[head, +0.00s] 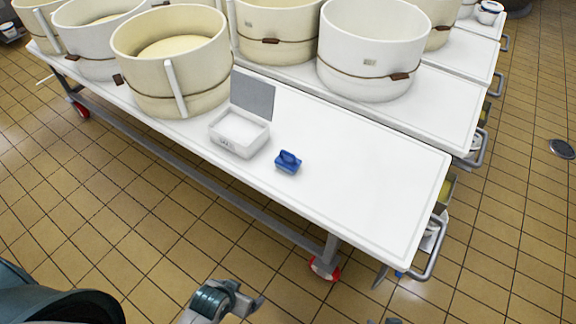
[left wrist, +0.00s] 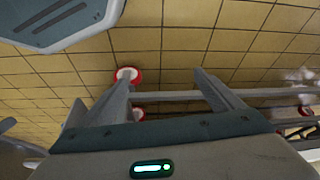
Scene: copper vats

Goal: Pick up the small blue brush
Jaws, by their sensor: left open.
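The small blue brush (head: 288,162) lies on the white table top, near its front edge and just right of a small white box, in the head view. My left gripper (head: 248,298) is low in the head view, in front of the table and well apart from the brush. It is open, and nothing shows between its fingers. In the left wrist view its spread fingers (left wrist: 165,78) point towards the floor and the table's underframe; the brush is not in that view. Grey tips at the lower right of the head view may belong to my right gripper (head: 383,298), mostly cut off.
The open white box (head: 238,134) has a grey raised lid. A large cream vat (head: 172,65) stands left of it, with more vats behind. The table top (head: 370,170) is clear right of the brush. A metal handle (head: 430,262) juts from the table's right end.

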